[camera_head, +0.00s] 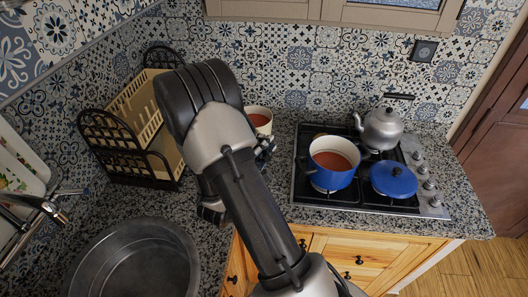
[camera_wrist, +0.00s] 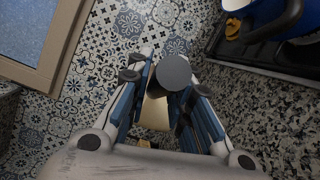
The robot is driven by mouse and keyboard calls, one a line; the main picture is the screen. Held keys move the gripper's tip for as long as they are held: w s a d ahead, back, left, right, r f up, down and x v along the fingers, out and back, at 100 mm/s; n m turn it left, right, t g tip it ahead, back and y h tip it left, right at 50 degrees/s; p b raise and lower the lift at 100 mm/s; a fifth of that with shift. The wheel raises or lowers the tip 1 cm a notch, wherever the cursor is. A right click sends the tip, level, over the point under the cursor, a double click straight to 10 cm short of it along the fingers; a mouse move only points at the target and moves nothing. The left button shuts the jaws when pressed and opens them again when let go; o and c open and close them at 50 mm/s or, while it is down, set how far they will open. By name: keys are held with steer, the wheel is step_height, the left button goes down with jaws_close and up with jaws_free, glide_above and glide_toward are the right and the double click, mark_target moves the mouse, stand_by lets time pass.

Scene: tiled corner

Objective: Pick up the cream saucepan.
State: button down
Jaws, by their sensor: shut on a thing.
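The cream saucepan (camera_head: 262,129) stands at the back of the granite counter, left of the stove, with something reddish-brown inside. My arm hides part of it. My gripper (camera_head: 265,148) is at its near right side, partly behind my arm. In the wrist view, my gripper (camera_wrist: 172,80) has its two blue-padded fingers closed around a dark round handle end, with a cream patch of the saucepan (camera_wrist: 154,113) showing behind it. Whether the saucepan is off the counter cannot be told.
The black gas stove (camera_head: 375,205) to the right carries a blue pot (camera_head: 333,178) with red contents, a blue lid (camera_head: 393,183) and a grey kettle (camera_head: 382,130). A dish rack (camera_head: 135,115) stands left. A round metal basin (camera_head: 135,262) is at front left.

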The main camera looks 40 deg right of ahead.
steer(key=shift+r+p, duration=0.65)
steer(key=shift+r, duration=2.1)
steer(key=c, duration=2)
jaws_free()
jaws_close()
steer(key=shift+s, duration=0.1)
